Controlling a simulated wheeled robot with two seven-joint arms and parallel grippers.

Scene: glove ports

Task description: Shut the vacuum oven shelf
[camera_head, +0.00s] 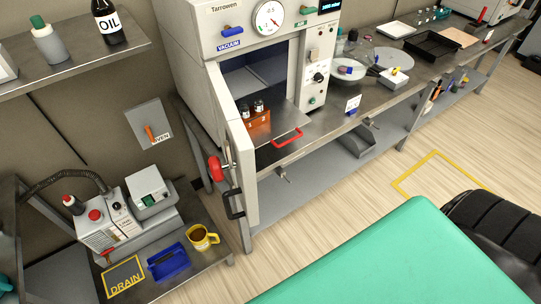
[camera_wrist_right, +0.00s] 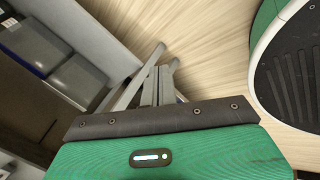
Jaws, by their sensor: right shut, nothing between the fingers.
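The vacuum oven (camera_head: 207,50) stands on the bench with its door (camera_head: 242,165) swung wide open toward me. Its grey shelf (camera_head: 284,119) is slid partly out through the opening, and a red handle (camera_head: 287,138) is on its front edge. An orange rack (camera_head: 257,119) with dark small bottles sits on the shelf. In the right wrist view my right gripper (camera_wrist_right: 158,82) is shut and empty, pointing over the floor. It is not visible in the head view, so its distance from the shelf is unclear. My left gripper is in neither view.
The door carries a red knob (camera_head: 214,168) and a black handle (camera_head: 234,204). A low cart at lower left holds a pump (camera_head: 105,232), a blue tray (camera_head: 168,262) and a yellow mug (camera_head: 202,238). Glassware and a balance (camera_head: 393,78) stand right of the oven. Floor before the bench is open.

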